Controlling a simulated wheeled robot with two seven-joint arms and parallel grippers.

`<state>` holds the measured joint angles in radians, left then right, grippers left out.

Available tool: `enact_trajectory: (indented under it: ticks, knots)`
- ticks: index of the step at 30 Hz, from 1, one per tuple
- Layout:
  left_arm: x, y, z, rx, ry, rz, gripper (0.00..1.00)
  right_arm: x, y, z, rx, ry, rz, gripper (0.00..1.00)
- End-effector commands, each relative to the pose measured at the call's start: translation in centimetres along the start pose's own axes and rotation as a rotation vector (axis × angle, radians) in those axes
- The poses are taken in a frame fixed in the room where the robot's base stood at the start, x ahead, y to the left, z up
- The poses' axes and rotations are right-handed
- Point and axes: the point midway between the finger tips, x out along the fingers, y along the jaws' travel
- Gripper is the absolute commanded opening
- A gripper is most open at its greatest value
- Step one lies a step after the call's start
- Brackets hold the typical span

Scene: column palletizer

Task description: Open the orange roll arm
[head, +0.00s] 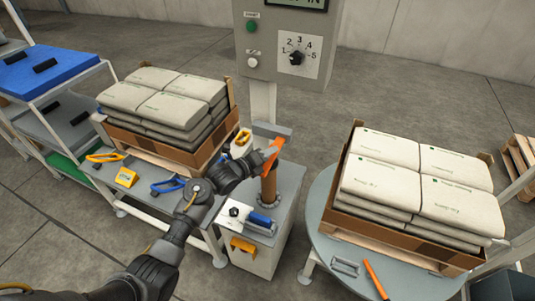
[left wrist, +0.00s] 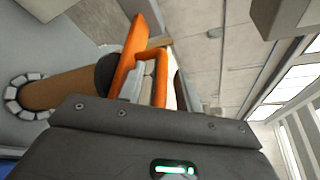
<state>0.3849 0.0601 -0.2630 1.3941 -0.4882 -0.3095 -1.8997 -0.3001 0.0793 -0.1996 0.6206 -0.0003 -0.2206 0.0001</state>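The orange roll arm (head: 272,153) sits at the top of a brown roll (head: 268,188) on the grey machine stand. In the left wrist view the arm (left wrist: 130,50) is a flat orange bar with a bent orange handle (left wrist: 158,62), beside the brown roll (left wrist: 60,90). My left gripper (head: 260,160) is at the arm. In its wrist view the fingers (left wrist: 165,92) stand apart, with the handle's lower part between them and a gap on one side. Contact cannot be made out. My right gripper is not in view.
A control box (head: 288,42) with a dial stands behind the roll. Bagged stacks rest on a left pallet (head: 160,155) and a right pallet (head: 390,245).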

Motion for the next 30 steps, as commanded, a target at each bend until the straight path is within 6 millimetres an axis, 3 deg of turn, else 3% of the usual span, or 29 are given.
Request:
enact_trajectory:
  ticks: [1, 8, 20, 30]
  knots:
    - [0.0, 0.0, 0.0, 0.000, 0.000, 0.000, 0.29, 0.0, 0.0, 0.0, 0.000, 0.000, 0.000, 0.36]
    - [0.0, 0.0, 0.0, 0.000, 0.000, 0.000, 0.00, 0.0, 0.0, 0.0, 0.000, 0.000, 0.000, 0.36]
    - [-0.1, -0.4, 0.3, -0.004, 0.009, 0.012, 0.00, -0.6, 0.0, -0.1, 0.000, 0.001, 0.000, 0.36]
    - [0.2, -3.1, 2.6, -0.059, 0.108, 0.149, 0.00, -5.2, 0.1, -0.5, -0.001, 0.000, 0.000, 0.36]
